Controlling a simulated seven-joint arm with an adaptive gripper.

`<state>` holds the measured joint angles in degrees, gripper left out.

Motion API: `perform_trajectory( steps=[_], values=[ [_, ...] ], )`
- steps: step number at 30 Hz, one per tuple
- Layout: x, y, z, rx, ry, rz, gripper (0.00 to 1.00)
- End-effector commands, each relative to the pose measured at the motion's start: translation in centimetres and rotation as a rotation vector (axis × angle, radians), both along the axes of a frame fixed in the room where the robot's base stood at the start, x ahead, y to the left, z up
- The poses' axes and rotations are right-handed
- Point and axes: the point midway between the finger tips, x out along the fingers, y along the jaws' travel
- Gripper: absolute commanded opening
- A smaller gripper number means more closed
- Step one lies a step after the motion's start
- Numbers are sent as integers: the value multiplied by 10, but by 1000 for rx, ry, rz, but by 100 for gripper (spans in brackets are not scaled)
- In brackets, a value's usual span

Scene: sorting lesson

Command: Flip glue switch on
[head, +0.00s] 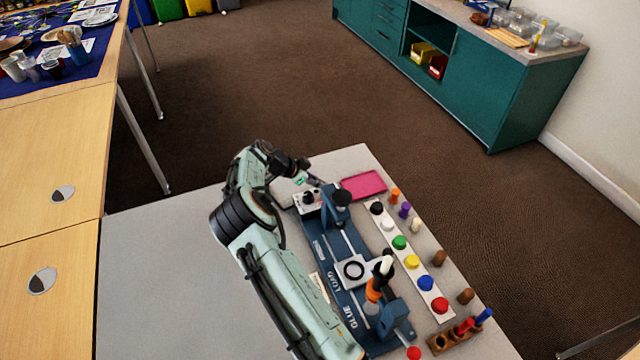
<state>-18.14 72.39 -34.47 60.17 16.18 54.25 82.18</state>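A blue machine base (322,238) lies on the grey table, with the words LOAD and GLUE on its near part. At its far left end is a small pale box (309,199) with dark details, likely switches; their positions are too small to tell. My gripper (303,180) is just above and beyond this box, pointing down to the right; whether it touches it is unclear. Its fingers are small and partly dark, so I cannot tell their opening. An orange and white upright part (374,290) stands near the GLUE label, beside a blue block (393,318).
A white strip (388,237) with several coloured knobs runs right of the base, with loose small pegs beyond it. A pink tray (364,186) lies at the far end. A wooden rack (452,339) is at near right. The table's left side is clear.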

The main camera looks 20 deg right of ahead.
Motion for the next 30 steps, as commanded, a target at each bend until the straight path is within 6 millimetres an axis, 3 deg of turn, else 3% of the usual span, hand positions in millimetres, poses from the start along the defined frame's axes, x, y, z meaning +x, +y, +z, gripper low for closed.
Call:
perform_trajectory(
  steps=[5,11,21,30],
  values=[
    [0,1,6,0,-2,-1,0],
    [1,6,41,1,-5,0,0],
    [1,66,85,0,-2,3,0],
    [0,86,100,0,-1,1,0]
  ],
)
